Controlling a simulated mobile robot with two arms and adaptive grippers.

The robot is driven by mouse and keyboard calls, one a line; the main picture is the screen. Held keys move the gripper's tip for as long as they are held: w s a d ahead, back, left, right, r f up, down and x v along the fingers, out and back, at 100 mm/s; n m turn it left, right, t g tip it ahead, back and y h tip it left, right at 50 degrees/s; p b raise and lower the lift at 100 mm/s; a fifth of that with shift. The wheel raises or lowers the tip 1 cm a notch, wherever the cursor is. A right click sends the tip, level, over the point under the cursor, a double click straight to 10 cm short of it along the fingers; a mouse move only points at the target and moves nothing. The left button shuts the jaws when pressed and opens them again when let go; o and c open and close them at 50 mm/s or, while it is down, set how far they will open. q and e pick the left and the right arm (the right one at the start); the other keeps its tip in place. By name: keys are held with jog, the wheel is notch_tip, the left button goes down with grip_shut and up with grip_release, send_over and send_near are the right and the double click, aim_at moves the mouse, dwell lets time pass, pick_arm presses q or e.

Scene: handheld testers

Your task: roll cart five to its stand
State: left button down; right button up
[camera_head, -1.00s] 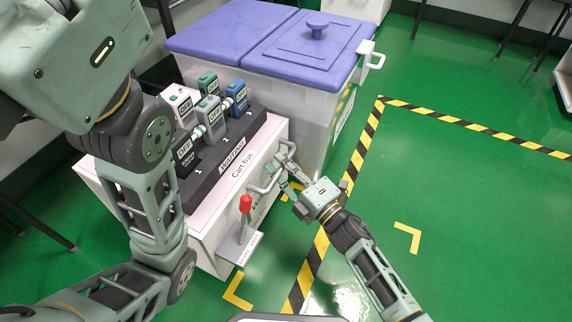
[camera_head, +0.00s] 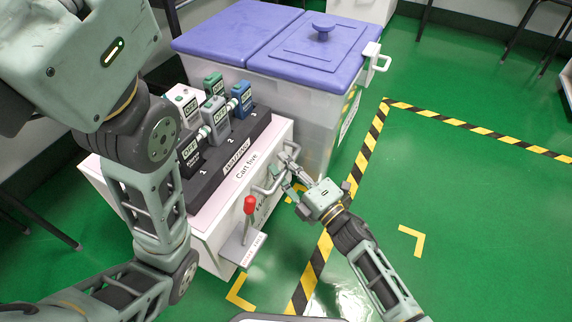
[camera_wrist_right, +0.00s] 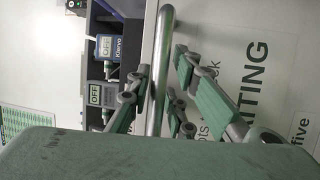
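Cart five (camera_head: 212,232) is a white cart with a dark tray of handheld testers (camera_head: 215,118) on top. Its label (camera_head: 246,165) reads "Cart five". A metal handle (camera_head: 268,190) sticks out from its right side, and a red-topped lever (camera_head: 249,207) stands below. My right gripper (camera_head: 291,178) is at the handle. In the right wrist view the handle bar (camera_wrist_right: 160,70) runs between its parted fingers (camera_wrist_right: 165,100), with a clear gap to the right finger. My left gripper's body (camera_head: 75,60) fills the upper left; its fingers are not visible. I cannot make out the stand.
A translucent bin (camera_head: 300,112) with purple lids (camera_head: 315,50) stands directly behind the cart. Yellow-black floor tape (camera_head: 366,150) runs along their right side. Yellow corner marks (camera_head: 415,240) lie on the green floor (camera_head: 475,210), which is open to the right.

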jog(key=shift+s+r, duration=0.1)
jog(key=v, duration=1.2)
jog(key=shift+d, duration=0.1)
